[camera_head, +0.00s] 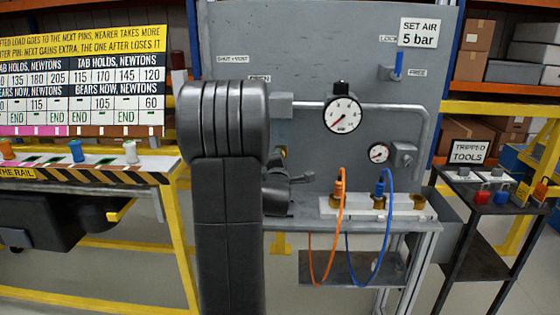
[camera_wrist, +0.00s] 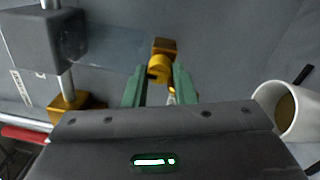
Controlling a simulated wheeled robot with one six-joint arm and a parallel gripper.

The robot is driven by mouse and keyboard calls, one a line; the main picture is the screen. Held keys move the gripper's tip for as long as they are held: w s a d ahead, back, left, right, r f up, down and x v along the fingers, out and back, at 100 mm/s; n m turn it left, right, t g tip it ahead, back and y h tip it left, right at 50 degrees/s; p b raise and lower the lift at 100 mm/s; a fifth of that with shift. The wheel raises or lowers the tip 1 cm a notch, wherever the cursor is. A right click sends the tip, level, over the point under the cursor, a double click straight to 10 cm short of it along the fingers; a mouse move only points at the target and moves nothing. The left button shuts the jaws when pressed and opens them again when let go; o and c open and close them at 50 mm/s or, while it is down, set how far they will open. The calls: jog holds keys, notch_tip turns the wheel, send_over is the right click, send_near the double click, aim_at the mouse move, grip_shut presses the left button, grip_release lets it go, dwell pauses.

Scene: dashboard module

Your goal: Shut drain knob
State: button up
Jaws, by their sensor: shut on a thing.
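A yellow-gold drain knob (camera_wrist: 159,66) shows in the wrist view, on a small brass block against the grey panel. My gripper (camera_wrist: 161,82) has its two green fingers on either side of the knob and is shut on it. The lower part of the knob is partly hidden behind the gripper body. In the head view my dark arm stands in front of the panel, and my gripper (camera_head: 287,180) is small and partly hidden beside it. The knob cannot be made out clearly there.
A white cup (camera_wrist: 287,112) with a brown inside is right of my gripper. A grey block (camera_wrist: 43,40) on a metal rod and a brass fitting (camera_wrist: 75,108) are at left. A large gauge (camera_head: 342,114) and orange and blue hoses (camera_head: 388,215) are right of my arm.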

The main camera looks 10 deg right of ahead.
jog(key=o, duration=1)
jog(key=shift+s, duration=0.1)
jog(key=v, duration=1.3)
jog(key=shift+s+f+b, duration=0.2)
jog(key=shift+s+b, duration=0.1)
jog(key=shift+b, duration=0.05)
jog(key=shift+w+a, duration=0.1)
jog(key=x, duration=1.3)
jog(key=shift+w+r+p, duration=0.15)
jog(key=shift+w+p, duration=0.2)
jog(key=shift+p, duration=0.05)
